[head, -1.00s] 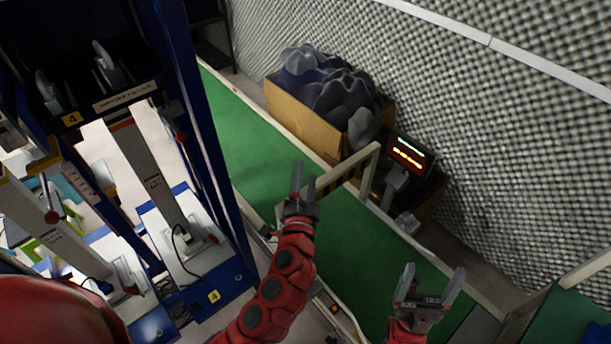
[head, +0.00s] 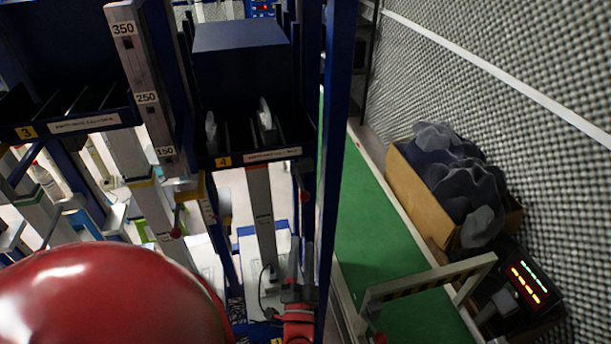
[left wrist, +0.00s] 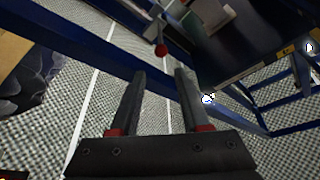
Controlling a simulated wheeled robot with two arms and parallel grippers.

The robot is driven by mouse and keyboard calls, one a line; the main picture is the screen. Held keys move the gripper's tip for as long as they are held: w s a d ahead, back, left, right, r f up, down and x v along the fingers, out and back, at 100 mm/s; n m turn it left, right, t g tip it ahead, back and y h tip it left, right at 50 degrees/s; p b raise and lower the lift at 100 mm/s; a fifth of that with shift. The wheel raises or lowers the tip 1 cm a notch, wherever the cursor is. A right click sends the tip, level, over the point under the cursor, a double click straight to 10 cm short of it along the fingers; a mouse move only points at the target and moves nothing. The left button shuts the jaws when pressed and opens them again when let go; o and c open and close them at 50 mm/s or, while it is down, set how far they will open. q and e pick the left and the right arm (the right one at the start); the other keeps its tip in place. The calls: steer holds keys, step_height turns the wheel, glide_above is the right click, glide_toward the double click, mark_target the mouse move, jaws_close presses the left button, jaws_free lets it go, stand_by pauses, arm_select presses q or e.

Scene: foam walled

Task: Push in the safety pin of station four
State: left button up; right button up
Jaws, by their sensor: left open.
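In the left wrist view a red ball knob (left wrist: 161,50) on a short pale rod stands out, beyond and above my fingertips. My left gripper (head: 299,262) is open and empty, below the knob and in front of the station's lower right part. In the wrist view the gripper (left wrist: 158,85) does not touch the knob. My right gripper is out of view.
A blue post (head: 335,150) runs close to my left gripper. Another red knob (head: 176,233) hangs left of station four. A green belt (head: 375,240), a cardboard box of grey lumps (head: 420,195) and a lit display (head: 530,282) are to the right.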

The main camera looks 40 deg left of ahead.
mark_target(305, 192)
arm_select(q)
steer(key=p+x, duration=0.2)
steer(key=x, duration=0.3)
steer(key=p+x, duration=0.3)
steer(key=x, duration=0.2)
steer(key=p+x, duration=0.2)
steer(key=x, duration=0.3)
steer(key=shift+w+a+r+p, duration=0.1)
steer(key=shift+w+r+p, duration=0.05)
steer(key=shift+r+p, duration=0.25)
steer(key=shift+w+a+r, duration=0.1)
steer(key=shift+w+a, duration=0.15)
steer(key=shift+w, duration=0.25)
steer(key=shift+c, duration=0.2)
jaws_close()
